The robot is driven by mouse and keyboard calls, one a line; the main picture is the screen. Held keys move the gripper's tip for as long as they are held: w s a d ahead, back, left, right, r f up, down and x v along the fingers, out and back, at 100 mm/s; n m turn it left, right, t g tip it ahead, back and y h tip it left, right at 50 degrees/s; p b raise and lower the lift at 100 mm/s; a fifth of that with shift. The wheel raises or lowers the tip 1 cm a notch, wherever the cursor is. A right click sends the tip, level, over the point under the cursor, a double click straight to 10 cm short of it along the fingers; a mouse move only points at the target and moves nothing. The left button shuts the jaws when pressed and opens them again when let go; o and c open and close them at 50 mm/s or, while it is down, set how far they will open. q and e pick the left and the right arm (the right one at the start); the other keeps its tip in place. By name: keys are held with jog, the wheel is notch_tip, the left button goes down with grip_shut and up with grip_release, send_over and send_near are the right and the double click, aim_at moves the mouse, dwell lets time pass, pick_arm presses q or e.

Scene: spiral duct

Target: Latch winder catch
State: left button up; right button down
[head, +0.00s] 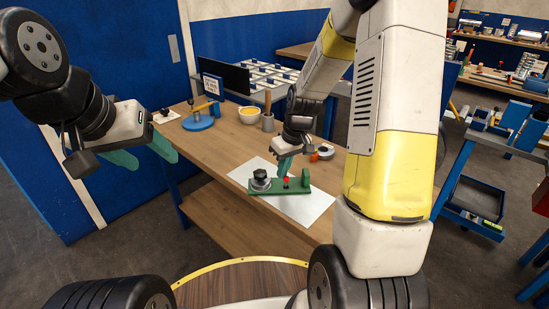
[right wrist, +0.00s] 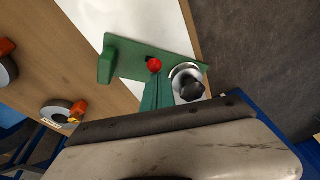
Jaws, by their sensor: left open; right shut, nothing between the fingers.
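The winder is a green base (head: 296,190) lying on a white sheet on the bench, with a silver and black knob (head: 261,178) at its left end. A small red-tipped catch (head: 286,181) stands near its middle, and an upright green block is at its right end. In the right wrist view the green base (right wrist: 132,56), red ball (right wrist: 154,65) and black knob (right wrist: 191,88) also show. My right gripper (head: 283,165) is shut and empty, its green fingertips (right wrist: 152,90) just beside the red ball; contact cannot be told. My left gripper (head: 148,153) is open and empty, left of the bench.
The white sheet (head: 310,207) lies under the winder. A tape roll (head: 325,151) with an orange part sits behind it. A yellow bowl (head: 249,115), a grey cup (head: 268,122) and a blue round stand (head: 198,122) are further back. The bench's front left is clear.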

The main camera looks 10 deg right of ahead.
jog(key=shift+w, duration=0.1)
jog(key=shift+v, duration=0.8)
jog(key=shift+w+a, duration=0.1)
jog(key=w+a+r, duration=0.1)
jog(key=w+a, duration=0.1)
jog(key=w, duration=0.2)
jog(key=w+a+v, duration=0.1)
jog(key=v, duration=0.7)
send_over(281, 189)
jog(key=shift+w+r, duration=0.1)
jog(key=shift+r, duration=0.2)
